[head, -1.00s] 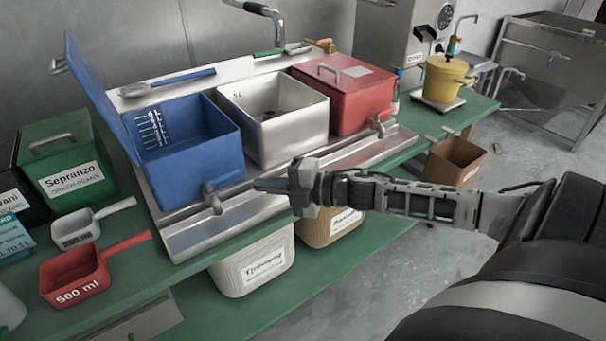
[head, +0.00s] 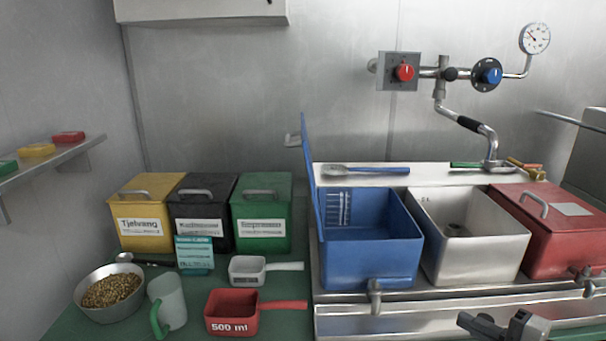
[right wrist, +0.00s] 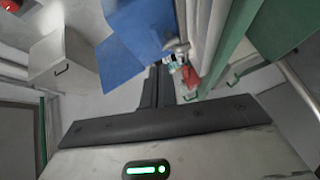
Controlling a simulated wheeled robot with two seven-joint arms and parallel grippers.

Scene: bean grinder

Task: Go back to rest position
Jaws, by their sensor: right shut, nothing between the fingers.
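My right gripper (head: 468,320) shows at the bottom right of the head view, in front of the sink bench, pointing left. In the right wrist view its two dark fingers (right wrist: 157,75) lie together, shut with nothing between them. The blue bin (head: 371,262) with its lid raised stands above and left of it in the head view. The steel bin (head: 473,255) and the red bin (head: 562,245) stand behind it. My left gripper is not in view.
A yellow box (head: 143,208), a black box (head: 205,225) and a green box (head: 262,215) stand at the back left. A red scoop (head: 232,309), white scoop (head: 246,270), pale jug (head: 170,298) and bowl of beans (head: 80,301) crowd the green counter. A tap (head: 374,297) juts from the blue bin.

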